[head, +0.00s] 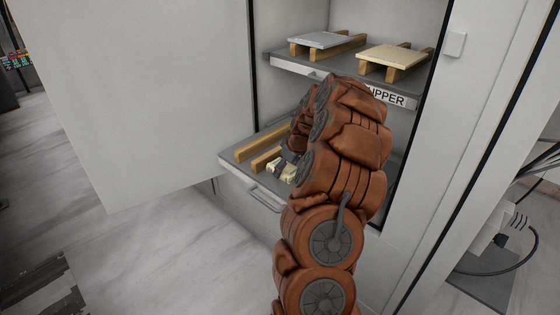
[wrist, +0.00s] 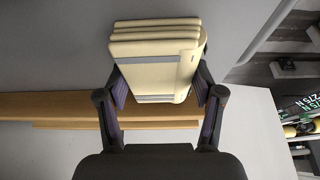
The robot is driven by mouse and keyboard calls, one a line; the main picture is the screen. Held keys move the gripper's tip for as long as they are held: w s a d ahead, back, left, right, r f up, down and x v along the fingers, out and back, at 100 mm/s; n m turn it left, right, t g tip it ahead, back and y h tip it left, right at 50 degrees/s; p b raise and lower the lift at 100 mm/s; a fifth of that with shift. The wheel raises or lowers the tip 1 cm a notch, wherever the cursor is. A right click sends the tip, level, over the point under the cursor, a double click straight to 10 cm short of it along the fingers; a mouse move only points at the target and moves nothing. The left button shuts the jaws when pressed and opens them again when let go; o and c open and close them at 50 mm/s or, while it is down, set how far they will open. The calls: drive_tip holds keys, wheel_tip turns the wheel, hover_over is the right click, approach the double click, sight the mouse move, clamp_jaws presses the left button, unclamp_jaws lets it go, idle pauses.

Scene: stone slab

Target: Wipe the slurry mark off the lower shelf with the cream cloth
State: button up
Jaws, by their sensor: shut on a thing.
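My gripper (wrist: 160,82) is shut on the cream cloth (wrist: 153,62), a folded pad with a grey band, gripped from both sides in the wrist view. In the head view the cloth (head: 281,170) shows at the lower shelf (head: 234,166), near its front edge, with my gripper (head: 288,160) just above it, partly behind my arm. I cannot tell whether the cloth touches the shelf. The lower shelf is grey, with a front handle. I see no slurry mark in either view; my arm hides the shelf's right part.
Wooden battens (head: 262,141) lie on the lower shelf left of the cloth; a batten (wrist: 50,105) also crosses the wrist view. The upper shelf (head: 345,79) above holds a grey slab (head: 320,40) and a cream slab (head: 394,56) on battens. A white door (head: 140,90) stands open at left.

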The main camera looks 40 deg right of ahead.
sight(270, 181)
drive_tip(key=shift+s+a+b, duration=0.1)
drive_tip(key=shift+a+b, duration=0.45)
drive_tip(key=shift+a, duration=2.55)
wheel_tip(270, 181, up, 6)
drive_tip(key=shift+d+f, duration=0.15)
drive_tip(key=shift+f, duration=0.05)
drive_tip(key=shift+r+p, duration=0.3)
drive_tip(key=shift+r, duration=1)
